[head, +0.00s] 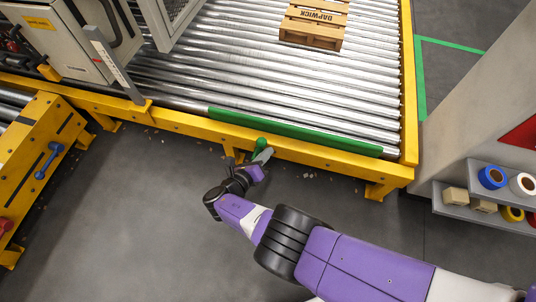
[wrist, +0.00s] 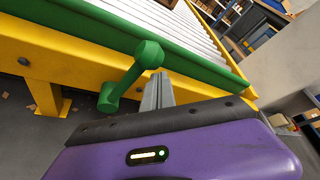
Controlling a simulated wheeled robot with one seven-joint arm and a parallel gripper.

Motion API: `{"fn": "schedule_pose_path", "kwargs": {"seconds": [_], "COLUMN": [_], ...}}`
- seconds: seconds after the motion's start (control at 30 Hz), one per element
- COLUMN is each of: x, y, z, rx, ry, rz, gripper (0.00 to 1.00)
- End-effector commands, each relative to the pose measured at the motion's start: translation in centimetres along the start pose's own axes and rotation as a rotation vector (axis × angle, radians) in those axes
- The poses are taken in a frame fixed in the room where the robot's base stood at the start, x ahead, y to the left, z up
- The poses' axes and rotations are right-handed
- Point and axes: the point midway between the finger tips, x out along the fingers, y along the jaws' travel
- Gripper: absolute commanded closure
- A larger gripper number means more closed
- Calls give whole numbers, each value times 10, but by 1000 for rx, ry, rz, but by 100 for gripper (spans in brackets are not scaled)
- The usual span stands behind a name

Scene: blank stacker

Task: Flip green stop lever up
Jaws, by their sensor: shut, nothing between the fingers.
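The green stop lever (wrist: 131,75) shows in the wrist view on the front of the yellow conveyor frame. Its thick hexagonal end is at the upper right and its other end at the lower left, so it lies tilted. In the head view the lever (head: 260,146) is partly hidden by my gripper. My gripper (head: 264,155) is shut and empty, just beside the lever. In the wrist view the shut fingers (wrist: 158,92) are right of the lever, close to its upper end. I cannot tell whether they touch it.
A green stop bar (head: 290,130) runs along the front edge of the roller conveyor (head: 270,85). A wooden pallet (head: 313,24) lies on the rollers. A blue lever (head: 48,160) is on another yellow frame at left. Shelves (head: 485,195) stand at right.

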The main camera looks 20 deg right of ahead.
Motion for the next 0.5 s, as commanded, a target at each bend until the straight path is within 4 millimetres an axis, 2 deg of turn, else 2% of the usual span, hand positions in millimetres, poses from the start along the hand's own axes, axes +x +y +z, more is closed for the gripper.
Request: {"fn": "schedule_pose_path", "kwargs": {"seconds": [0.5], "x": [-3], "y": [6], "z": [6], "rx": [0], "ry": [1], "rz": [-1], "gripper": [100]}}
